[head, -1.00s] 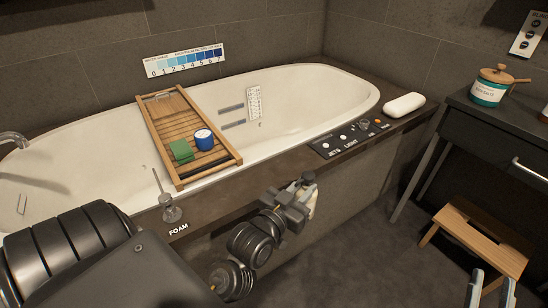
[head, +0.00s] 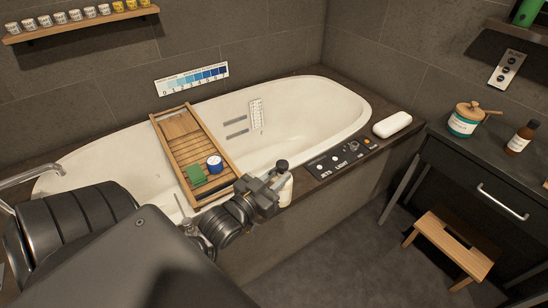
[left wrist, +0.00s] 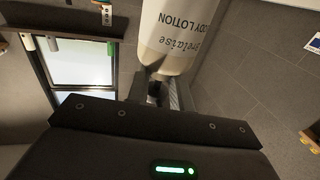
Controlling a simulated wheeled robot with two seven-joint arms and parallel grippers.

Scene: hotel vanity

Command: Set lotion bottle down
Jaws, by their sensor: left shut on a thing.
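The lotion bottle (head: 285,191) is cream-white with a dark pump top. My left gripper (head: 273,187) is shut on it and holds it roughly upright at the front ledge of the tub (head: 312,188), left of the control panel. I cannot tell whether its base touches the ledge. In the left wrist view the bottle (left wrist: 172,40) fills the top middle, its "BODY LOTION" print upside down; the gripper fingers (left wrist: 158,92) close around its narrow end. My right gripper is not in view.
A wooden tray (head: 178,138) with a green cloth (head: 195,174) and a blue-and-white tin (head: 214,164) spans the tub. The control panel (head: 338,160) and a white pillow-like block (head: 392,124) sit on the ledge. A dark vanity (head: 480,170) and wooden stool (head: 450,240) stand right.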

